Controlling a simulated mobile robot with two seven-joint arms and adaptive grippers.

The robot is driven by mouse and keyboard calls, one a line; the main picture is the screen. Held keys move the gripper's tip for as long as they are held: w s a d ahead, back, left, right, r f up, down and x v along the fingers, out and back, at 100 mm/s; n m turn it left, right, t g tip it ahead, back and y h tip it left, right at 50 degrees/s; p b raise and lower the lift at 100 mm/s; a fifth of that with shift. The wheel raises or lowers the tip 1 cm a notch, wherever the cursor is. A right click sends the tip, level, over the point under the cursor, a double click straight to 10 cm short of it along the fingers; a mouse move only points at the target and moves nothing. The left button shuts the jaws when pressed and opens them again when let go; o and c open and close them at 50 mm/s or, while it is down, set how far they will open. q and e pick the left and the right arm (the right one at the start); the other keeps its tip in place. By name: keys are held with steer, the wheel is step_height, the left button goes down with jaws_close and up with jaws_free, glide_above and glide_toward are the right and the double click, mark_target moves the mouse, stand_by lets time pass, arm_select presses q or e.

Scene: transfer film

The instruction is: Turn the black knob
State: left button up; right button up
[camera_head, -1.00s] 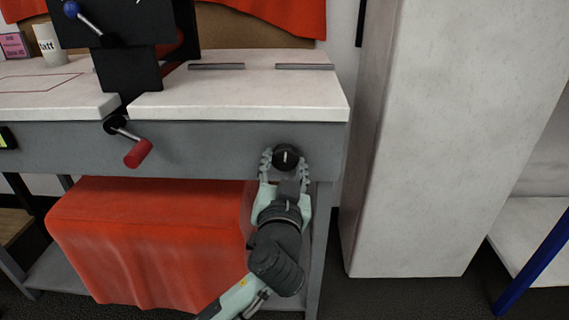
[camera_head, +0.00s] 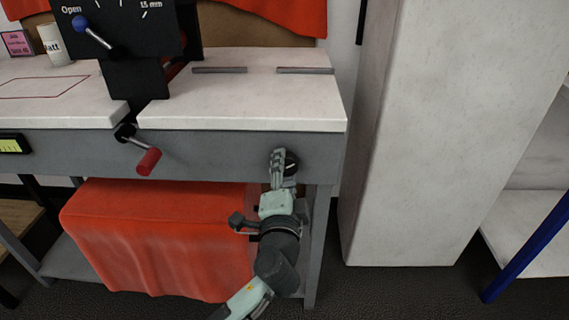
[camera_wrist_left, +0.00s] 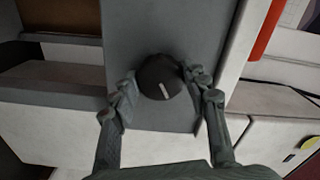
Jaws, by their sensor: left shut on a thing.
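The black knob (camera_head: 291,163) sits on the grey front panel of the bench, near its right end. It has a white pointer mark. My left gripper (camera_head: 284,160) reaches up to it from below and covers part of it in the head view. In the left wrist view the knob (camera_wrist_left: 160,78) lies between the two fingers of my left gripper (camera_wrist_left: 159,88), which is shut on it. The knob's white mark points down and slightly right there. My right gripper is not in view.
A red-handled crank (camera_head: 148,161) sticks out of the panel left of the knob. A blue-tipped lever (camera_head: 80,22) is on the black scale plate above. A red cloth (camera_head: 160,235) hangs below the bench. A white column (camera_head: 420,130) stands at right.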

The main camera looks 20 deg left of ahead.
arm_select(q)
steer(key=shift+m, duration=1.3)
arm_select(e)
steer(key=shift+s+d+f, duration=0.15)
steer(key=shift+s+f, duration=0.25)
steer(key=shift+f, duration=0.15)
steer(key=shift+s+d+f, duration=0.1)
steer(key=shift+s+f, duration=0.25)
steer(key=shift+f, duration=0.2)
arm_select(q)
steer(key=o, duration=1.2)
steer(key=shift+c, duration=0.2)
steer(key=shift+s, duration=0.1)
steer(key=v, duration=1.2)
steer(key=shift+r, duration=0.1)
